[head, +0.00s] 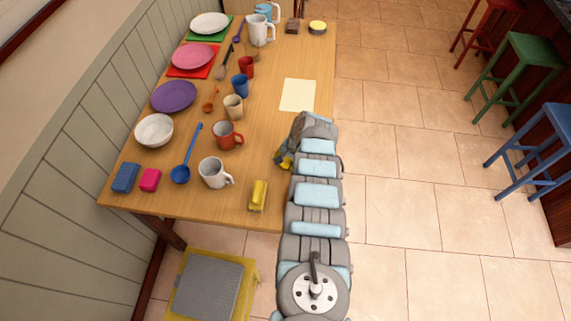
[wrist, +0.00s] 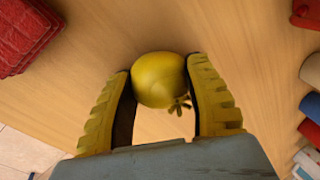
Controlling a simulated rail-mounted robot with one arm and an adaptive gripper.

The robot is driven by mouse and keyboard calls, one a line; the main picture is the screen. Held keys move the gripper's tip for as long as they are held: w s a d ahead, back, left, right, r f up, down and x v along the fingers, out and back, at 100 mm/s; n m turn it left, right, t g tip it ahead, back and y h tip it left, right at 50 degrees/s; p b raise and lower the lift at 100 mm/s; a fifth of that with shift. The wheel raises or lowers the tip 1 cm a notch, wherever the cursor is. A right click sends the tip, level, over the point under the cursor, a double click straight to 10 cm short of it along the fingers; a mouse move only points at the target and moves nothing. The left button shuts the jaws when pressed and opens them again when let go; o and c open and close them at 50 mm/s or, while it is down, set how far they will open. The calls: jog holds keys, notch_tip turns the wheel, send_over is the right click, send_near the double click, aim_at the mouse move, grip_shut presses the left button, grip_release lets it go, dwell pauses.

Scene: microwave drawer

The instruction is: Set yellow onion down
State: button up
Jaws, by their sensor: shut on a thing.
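The yellow onion (wrist: 158,79) sits between the two yellow fingers of my gripper (wrist: 160,72) in the wrist view. The fingers are shut on its sides, and a small stem tuft shows at its lower right. In the head view my gripper (head: 286,160) is over the right side of the wooden table (head: 262,120), on the near side of a pale cream sheet (head: 298,95). The onion is mostly hidden by my arm there. The gap between the onion and the table cannot be judged.
Red-orange mug (head: 227,136), white mug (head: 214,173) and beige cup (head: 233,106) stand left of my gripper. A yellow block (head: 258,195) lies near the front edge. Plates and a bowl line the wall side. Bare wood surrounds the sheet. Stools (head: 534,70) stand far right.

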jog(key=shift+f, duration=0.2)
jog(key=shift+f, duration=0.15)
jog(key=o, duration=1.1)
jog(key=shift+o, duration=0.2)
